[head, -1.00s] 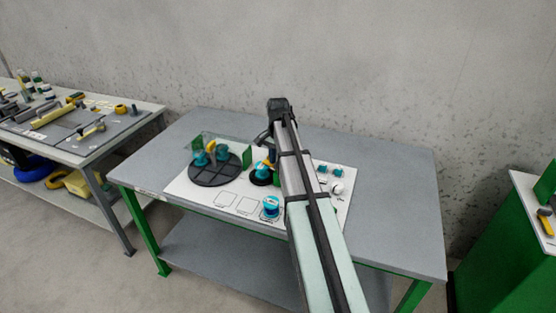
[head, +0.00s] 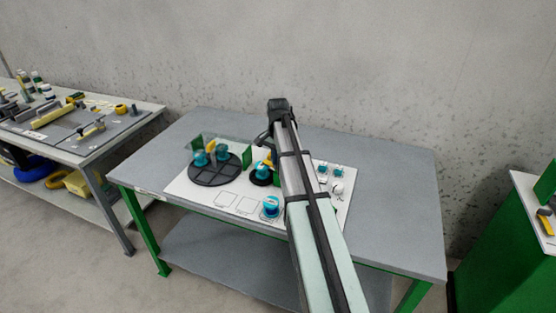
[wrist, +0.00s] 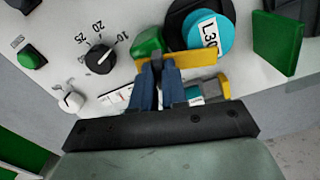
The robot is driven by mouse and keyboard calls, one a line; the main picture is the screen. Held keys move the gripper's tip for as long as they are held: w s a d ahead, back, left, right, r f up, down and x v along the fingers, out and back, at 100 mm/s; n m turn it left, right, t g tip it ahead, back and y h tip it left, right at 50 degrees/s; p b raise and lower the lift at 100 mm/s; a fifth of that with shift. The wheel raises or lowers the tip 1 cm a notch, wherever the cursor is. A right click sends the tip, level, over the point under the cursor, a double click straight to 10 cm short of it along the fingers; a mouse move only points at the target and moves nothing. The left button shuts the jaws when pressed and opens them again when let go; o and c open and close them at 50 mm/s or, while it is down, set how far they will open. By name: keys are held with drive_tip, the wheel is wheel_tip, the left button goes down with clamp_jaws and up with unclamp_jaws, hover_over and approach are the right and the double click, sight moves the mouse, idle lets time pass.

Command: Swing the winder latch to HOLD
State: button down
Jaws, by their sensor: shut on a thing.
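My gripper (wrist: 157,68) is at the latch's left end, beside a green rounded block (wrist: 148,42). Its two blue-grey fingers are closed on the latch, with a dark part showing between them. In the head view my arm hides the gripper, while the winder's spool (head: 262,170) shows just left of the arm. No HOLD mark can be read.
A dial (wrist: 99,57) marked 10, 20, 25, a white knob (wrist: 70,100) and a green button (wrist: 32,57) are on the left of the wrist view. A green upright plate (wrist: 275,40) stands right. A black round turntable (head: 214,173) carries teal spools.

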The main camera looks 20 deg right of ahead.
drive_tip(key=shift+n, duration=1.6)
drive_tip(key=c, duration=1.2)
unclamp_jaws()
drive_tip(key=shift+o, duration=0.2)
drive_tip(key=shift+r, duration=0.1)
wheel_tip(320, 180, up, 14)
drive_tip(key=shift+f, duration=0.2)
